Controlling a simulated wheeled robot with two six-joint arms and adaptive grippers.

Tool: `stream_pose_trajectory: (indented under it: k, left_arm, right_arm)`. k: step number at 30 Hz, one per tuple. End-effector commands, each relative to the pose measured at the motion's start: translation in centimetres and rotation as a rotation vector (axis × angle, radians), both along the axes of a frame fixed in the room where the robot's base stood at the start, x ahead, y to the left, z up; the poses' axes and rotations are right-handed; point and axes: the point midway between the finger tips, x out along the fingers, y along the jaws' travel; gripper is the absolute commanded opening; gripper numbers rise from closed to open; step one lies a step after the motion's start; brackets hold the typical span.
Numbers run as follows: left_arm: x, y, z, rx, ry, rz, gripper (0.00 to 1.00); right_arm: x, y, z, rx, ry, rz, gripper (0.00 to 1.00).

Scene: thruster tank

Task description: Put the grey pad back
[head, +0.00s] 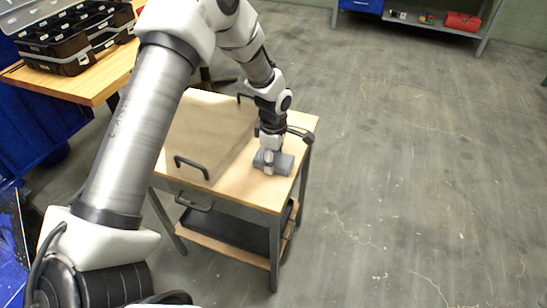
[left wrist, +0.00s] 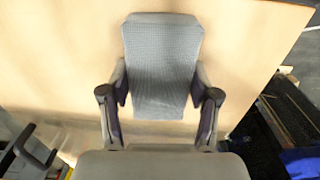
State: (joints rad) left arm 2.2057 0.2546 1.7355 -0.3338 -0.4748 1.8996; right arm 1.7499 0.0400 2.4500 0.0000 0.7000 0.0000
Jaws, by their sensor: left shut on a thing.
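The grey pad (head: 285,164) is at the right end of the light wooden top of a small workbench (head: 240,186). My left gripper (head: 268,158) reaches down to it from above and is shut on it. In the left wrist view the pad (left wrist: 163,62) is a textured grey block between the two fingers of my left gripper (left wrist: 162,98). The pad is at or just above the wood; I cannot tell whether it touches. My right gripper is not in view.
A brown panel with a black handle (head: 192,166) lies on the workbench left of the pad. A dark shelf sits below. Black organizer cases (head: 75,40) stand on a wooden table at upper left. A shelf with a red toolbox (head: 462,21) is at the back. The floor at right is clear.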

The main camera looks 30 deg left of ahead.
Motion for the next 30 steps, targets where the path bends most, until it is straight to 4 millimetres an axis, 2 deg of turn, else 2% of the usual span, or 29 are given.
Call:
stream_pose_trajectory:
  k: [1,2,3,14,17,24,30]
  left_arm:
    - [0.0,0.0,0.0,0.000,0.000,0.000,0.72]
    - [0.0,0.0,0.0,0.000,0.000,0.000,0.83]
    - [0.0,0.0,0.0,0.000,0.000,0.000,0.86]
    - [0.0,0.0,0.4,0.000,-0.001,0.000,0.86]
    - [0.1,0.0,1.8,0.000,-0.003,0.000,0.86]
    - [0.1,0.0,7.9,-0.001,-0.005,0.000,0.86]
    - [0.0,0.0,11.6,0.000,-0.002,-0.001,0.86]
  right_arm:
    - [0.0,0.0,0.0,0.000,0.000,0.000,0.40]
    - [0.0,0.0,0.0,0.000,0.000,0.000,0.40]
    - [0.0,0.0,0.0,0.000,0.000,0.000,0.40]
    - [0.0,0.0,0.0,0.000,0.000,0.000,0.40]
    - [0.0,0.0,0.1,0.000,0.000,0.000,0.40]
    - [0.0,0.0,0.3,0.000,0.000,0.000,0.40]
    - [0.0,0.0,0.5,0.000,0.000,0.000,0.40]
